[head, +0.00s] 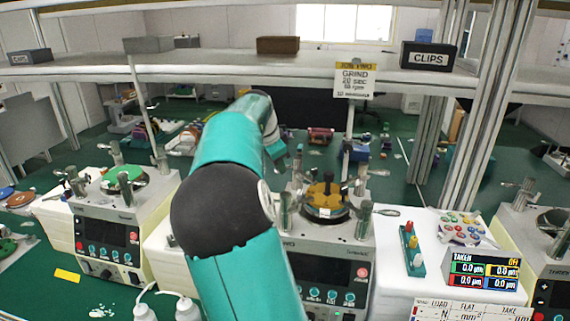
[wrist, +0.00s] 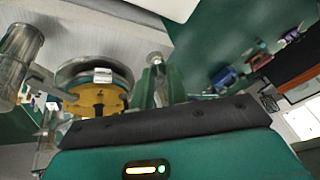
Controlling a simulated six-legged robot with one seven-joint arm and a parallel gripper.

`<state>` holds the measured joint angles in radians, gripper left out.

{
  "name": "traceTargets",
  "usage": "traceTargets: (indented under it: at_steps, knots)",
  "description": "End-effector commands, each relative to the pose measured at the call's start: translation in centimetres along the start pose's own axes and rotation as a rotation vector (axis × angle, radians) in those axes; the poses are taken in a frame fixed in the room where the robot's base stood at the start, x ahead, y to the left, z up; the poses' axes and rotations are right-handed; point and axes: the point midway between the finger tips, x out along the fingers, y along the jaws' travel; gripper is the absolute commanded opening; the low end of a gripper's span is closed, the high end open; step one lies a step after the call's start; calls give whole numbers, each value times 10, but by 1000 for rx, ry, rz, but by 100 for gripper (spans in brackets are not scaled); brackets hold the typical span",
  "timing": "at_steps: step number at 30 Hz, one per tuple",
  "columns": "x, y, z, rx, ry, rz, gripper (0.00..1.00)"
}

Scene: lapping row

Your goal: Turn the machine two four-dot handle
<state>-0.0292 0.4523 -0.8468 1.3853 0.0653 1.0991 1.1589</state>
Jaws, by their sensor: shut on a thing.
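Machine two (head: 325,260) stands at the centre, with a yellow disc (head: 325,197) in a round plate on top and metal posts with lever handles around it. The yellow disc also shows in the wrist view (wrist: 95,100). My gripper (head: 279,160) reaches down at the machine's back left, partly hidden by my arm. In the wrist view its dark edge (wrist: 165,122) is in front of a metal post handle (wrist: 156,82), on which it appears shut. The fingertips are hidden, and I cannot make out dots on any handle.
A similar machine with a green disc (head: 122,180) stands left, and another machine (head: 545,240) right. A shelf with a CLIPS box (head: 428,57) and a hanging GRIND card (head: 354,80) crosses above.

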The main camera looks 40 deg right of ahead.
Motion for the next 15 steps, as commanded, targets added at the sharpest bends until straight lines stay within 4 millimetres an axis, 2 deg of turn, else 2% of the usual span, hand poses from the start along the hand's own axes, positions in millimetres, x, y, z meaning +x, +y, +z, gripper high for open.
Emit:
traceTargets:
  at_steps: [8,15]
  knots:
    - [0,-11,9,97,24,42,0]
    - [3,-26,9,292,67,123,0]
